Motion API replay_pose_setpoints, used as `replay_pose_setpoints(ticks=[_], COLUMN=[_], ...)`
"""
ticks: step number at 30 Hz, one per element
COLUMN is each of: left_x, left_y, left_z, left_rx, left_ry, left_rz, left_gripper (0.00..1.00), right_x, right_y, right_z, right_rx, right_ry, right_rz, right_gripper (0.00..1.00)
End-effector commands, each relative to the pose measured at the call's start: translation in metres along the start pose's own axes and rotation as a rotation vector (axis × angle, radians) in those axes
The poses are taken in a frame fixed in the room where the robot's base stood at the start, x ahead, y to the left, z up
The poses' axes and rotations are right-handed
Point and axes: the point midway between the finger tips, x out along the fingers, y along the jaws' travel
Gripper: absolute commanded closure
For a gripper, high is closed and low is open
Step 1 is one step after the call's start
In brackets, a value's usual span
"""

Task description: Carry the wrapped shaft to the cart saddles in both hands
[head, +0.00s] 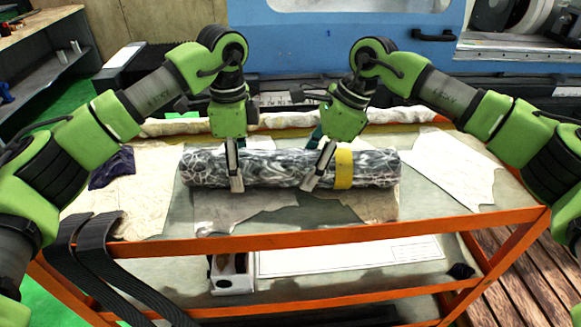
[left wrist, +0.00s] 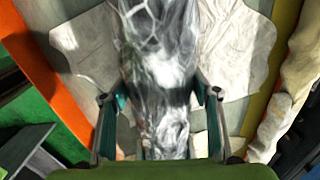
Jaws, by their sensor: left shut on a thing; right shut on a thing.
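The wrapped shaft (head: 278,167) is a long roll in dark, white-streaked film with a yellow band (head: 344,169) right of its middle. It lies level, left to right, over the orange-framed cart's top. My left gripper (head: 236,170) is shut on it left of the middle. My right gripper (head: 319,168) is shut on it just left of the yellow band. In the left wrist view the shaft (left wrist: 160,60) runs between my left gripper's fingers (left wrist: 160,105). I cannot tell whether the shaft touches the surface below. No saddles can be made out.
The cart (head: 400,222) carries crumpled pale sheets (head: 452,172) and a dark purple cloth (head: 112,168). Black straps (head: 95,262) hang over its front left. A lower shelf holds a small white box (head: 231,273). The blue grinder (head: 330,40) stands close behind; a grey shelf (head: 55,75) stands at left.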

Motion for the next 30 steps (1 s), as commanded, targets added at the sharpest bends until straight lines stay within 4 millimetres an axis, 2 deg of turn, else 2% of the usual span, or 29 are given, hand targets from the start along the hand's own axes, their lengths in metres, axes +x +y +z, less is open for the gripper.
replay_pose_setpoints(ticks=[14, 30], left_x=[-0.013, -0.053], left_y=[-0.002, -0.002], left_z=[-0.001, -0.001], left_rx=[-0.001, -0.002], left_ry=[0.004, 0.004], left_rz=[-0.007, -0.008], left_gripper=[1.00, 1.00], right_x=[-0.013, -0.050], right_y=[-0.001, -0.001], right_z=[0.007, 0.022], right_rx=[-0.002, -0.002], right_ry=[-0.008, -0.007], right_rz=[-0.005, -0.005], right_gripper=[0.99, 0.99])
